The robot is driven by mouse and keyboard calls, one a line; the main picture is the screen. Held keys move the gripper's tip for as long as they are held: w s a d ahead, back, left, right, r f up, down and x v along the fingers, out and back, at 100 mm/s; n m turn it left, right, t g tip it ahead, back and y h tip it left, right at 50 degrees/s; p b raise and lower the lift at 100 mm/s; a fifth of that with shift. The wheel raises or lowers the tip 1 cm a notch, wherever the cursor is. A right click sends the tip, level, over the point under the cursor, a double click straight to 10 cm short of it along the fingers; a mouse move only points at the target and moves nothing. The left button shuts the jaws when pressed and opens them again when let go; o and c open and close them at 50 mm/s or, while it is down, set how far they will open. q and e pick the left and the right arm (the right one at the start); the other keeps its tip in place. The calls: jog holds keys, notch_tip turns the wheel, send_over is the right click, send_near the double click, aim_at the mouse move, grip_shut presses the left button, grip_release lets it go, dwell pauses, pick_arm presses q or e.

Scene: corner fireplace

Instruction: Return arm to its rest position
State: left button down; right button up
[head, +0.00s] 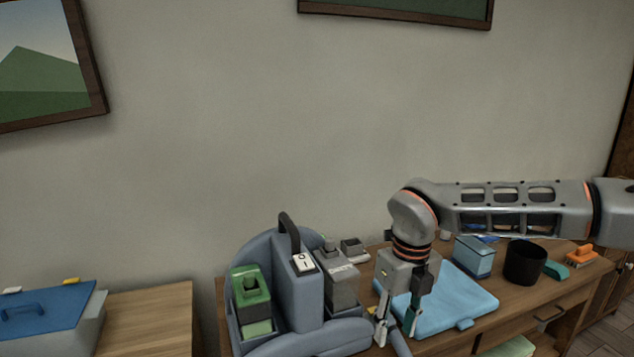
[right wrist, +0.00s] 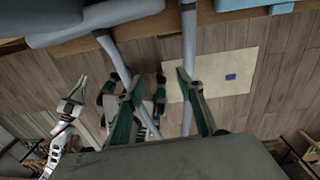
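My right arm reaches in from the right in the head view, over the desk (head: 420,345). My right gripper (head: 396,330) points down at the desk's front, close to the blue-grey chair (head: 300,343). Its two fingers are apart and I see nothing held between them. In the right wrist view the gripper (right wrist: 158,78) also shows with spread fingers; chair legs and the floor lie beyond. My left arm does not show in the head view. Grey and teal gripper-like parts show at the left of the right wrist view, but I cannot tell their state.
On the desk are a light-blue mat (head: 462,308), a blue box (head: 474,257), a black cup (head: 525,262) and an orange item (head: 580,256). A green device (head: 250,292) and a handled blue-grey device (head: 299,290) stand left of the gripper. Free air lies above the desk.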

jog(key=s+a+f+n+g+y, duration=0.1)
jog(key=s+a+f+g+y, duration=0.2)
jog(key=s+a, duration=0.55)
jog(key=s+a+f+n+g+y, duration=0.15)
jog(key=s+a+y, duration=0.35)
jog(key=a, duration=0.7)
jog(key=s+a+r+m+y, duration=0.4)
jog(key=a+r+m+y, duration=0.3)
jog(key=a+r+y, duration=0.35)
jog(key=w+d+f+m+t+y, duration=0.15)
jog(key=w+d+m+t, duration=0.35)
jog(key=w+m+t, duration=0.5)
jog(key=w+d+f+m+t+h, duration=0.2)
jog(key=d+f+m+t+h, duration=0.8)
jog(key=f+m, duration=0.35)
jog(key=s+d+f+m+g+h, duration=0.2)
jog(key=s+d+f+m+h, duration=0.2)
jog(key=s+d+f, duration=0.4)
jog(key=s+d+f+m+g+h, duration=0.3)
jog(key=s+d+f, duration=0.5)
jog(key=d+f, duration=0.5)
notch_tip(320, 180, down, 3)
jog(key=shift+r+m+h, duration=0.2)
jog(key=shift+m+h, duration=0.2)
jog(key=shift+h, duration=0.1)
